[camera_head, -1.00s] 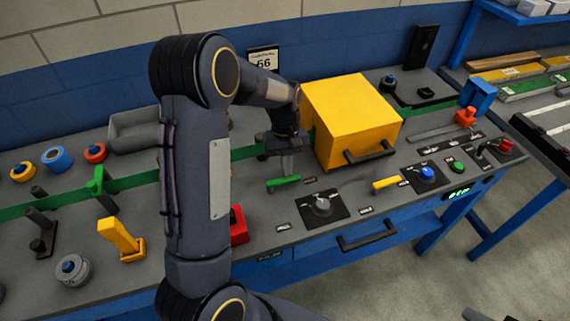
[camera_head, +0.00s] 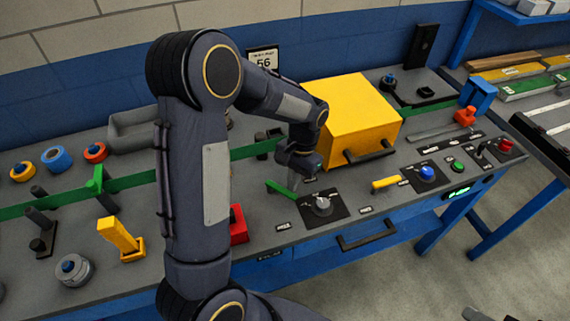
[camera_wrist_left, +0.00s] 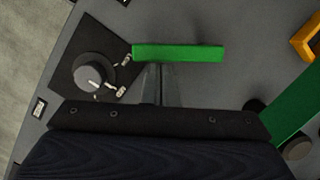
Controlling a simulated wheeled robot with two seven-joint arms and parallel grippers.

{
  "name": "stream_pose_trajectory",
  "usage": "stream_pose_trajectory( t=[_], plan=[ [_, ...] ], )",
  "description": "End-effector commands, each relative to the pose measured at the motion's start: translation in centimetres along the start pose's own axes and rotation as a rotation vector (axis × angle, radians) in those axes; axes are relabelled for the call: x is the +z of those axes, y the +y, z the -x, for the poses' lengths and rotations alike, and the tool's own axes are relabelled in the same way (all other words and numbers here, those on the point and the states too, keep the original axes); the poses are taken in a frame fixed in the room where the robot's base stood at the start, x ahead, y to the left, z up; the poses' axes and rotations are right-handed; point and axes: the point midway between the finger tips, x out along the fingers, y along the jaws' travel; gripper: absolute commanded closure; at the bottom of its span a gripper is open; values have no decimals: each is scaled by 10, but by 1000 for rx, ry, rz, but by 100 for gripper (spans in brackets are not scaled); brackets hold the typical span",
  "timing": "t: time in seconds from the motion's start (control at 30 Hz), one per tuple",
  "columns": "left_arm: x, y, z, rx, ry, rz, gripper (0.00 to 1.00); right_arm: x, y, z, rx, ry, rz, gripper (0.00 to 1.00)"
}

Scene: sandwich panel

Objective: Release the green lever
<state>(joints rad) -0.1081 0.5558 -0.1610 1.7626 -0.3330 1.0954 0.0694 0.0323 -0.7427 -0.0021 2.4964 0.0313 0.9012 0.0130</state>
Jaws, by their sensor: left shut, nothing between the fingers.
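The green lever (camera_head: 281,190) lies on the grey panel, just left of the knob on its black plate. It slants down to the right in the head view. In the left wrist view the green lever (camera_wrist_left: 178,52) is a flat bar straight ahead of the fingers. My left gripper (camera_head: 293,184) is shut and empty, pointing down at the lever's right part. In the wrist view the closed fingers (camera_wrist_left: 158,72) reach the lever's near edge; I cannot tell whether they touch. My right gripper is out of view.
The knob (camera_head: 321,205) stands close to the lever's right end. A yellow box (camera_head: 352,112) with a black handle rises behind. A yellow lever (camera_head: 385,183) and blue button (camera_head: 427,172) sit to the right. A red block (camera_head: 238,225) is at front left.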

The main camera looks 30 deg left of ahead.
Motion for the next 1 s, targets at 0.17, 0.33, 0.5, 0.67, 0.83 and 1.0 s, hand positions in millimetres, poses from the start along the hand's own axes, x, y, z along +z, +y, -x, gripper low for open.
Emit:
stream_pose_trajectory(
  t=[0.17, 0.33, 0.5, 0.67, 0.83, 1.0],
  plan=[
    [10, 4, -3, -41, -2, -164, 100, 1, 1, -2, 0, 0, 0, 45],
    [19, 7, -5, -78, -1, -310, 100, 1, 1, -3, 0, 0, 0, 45],
    [26, 8, -6, -108, 0, -431, 100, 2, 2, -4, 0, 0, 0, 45],
    [31, 8, -8, -130, -1, -518, 100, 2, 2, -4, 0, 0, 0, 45],
    [35, 7, -9, -145, 0, -577, 100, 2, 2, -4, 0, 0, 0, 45],
    [36, 7, -9, -152, 1, -603, 100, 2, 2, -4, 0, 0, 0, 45]
  ],
)
